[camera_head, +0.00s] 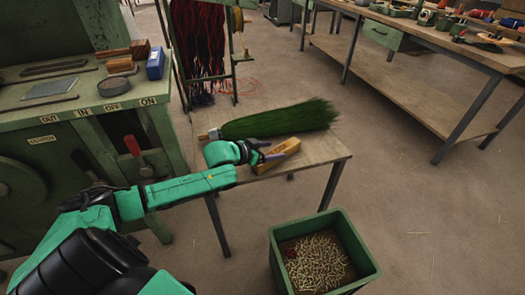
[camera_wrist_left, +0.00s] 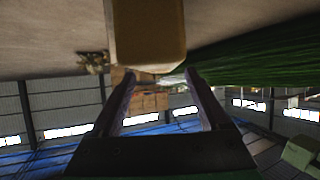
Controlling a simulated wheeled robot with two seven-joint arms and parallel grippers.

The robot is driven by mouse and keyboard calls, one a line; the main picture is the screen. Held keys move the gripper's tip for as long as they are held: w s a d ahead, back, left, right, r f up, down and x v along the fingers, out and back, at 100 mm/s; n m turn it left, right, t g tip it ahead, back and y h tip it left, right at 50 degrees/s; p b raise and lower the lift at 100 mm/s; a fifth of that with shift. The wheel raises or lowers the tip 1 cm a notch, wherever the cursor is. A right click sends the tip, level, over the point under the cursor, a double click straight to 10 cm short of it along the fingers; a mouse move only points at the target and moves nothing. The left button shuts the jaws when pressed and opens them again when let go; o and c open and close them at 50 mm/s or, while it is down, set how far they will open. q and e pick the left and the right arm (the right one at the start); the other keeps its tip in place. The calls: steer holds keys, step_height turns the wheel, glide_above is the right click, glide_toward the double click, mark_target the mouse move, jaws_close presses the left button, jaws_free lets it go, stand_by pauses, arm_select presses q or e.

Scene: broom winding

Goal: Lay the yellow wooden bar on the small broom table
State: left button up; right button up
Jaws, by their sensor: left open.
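The yellow wooden bar (camera_head: 279,154) is on the small broom table (camera_head: 322,147), near its front edge and in front of the green broom (camera_head: 285,119). My left gripper (camera_head: 262,156) is open at the left part of the bar. In the left wrist view the bar's end (camera_wrist_left: 147,35) shows just beyond and between the two open fingertips (camera_wrist_left: 157,75). The fingers are not closed on it. The broom's green bristles also show in the left wrist view (camera_wrist_left: 250,55), to the right of the bar. My right gripper is in neither view.
A green crate (camera_head: 278,250) with small pale pieces stands on the floor in front of the table. A green machine (camera_head: 50,130) stands at the left. A long workbench (camera_head: 425,45) stands at the back right. The table's right part is clear.

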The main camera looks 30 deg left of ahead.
arm_select(q)
steer(key=p+v, duration=0.2)
steer(key=v, duration=0.4)
steer(key=shift+s+r, duration=0.1)
steer(key=shift+r, duration=0.05)
steer(key=p+v, duration=0.3)
steer(key=v, duration=0.2)
steer(key=shift+s+p, duration=0.15)
steer(key=shift+p, duration=0.15)
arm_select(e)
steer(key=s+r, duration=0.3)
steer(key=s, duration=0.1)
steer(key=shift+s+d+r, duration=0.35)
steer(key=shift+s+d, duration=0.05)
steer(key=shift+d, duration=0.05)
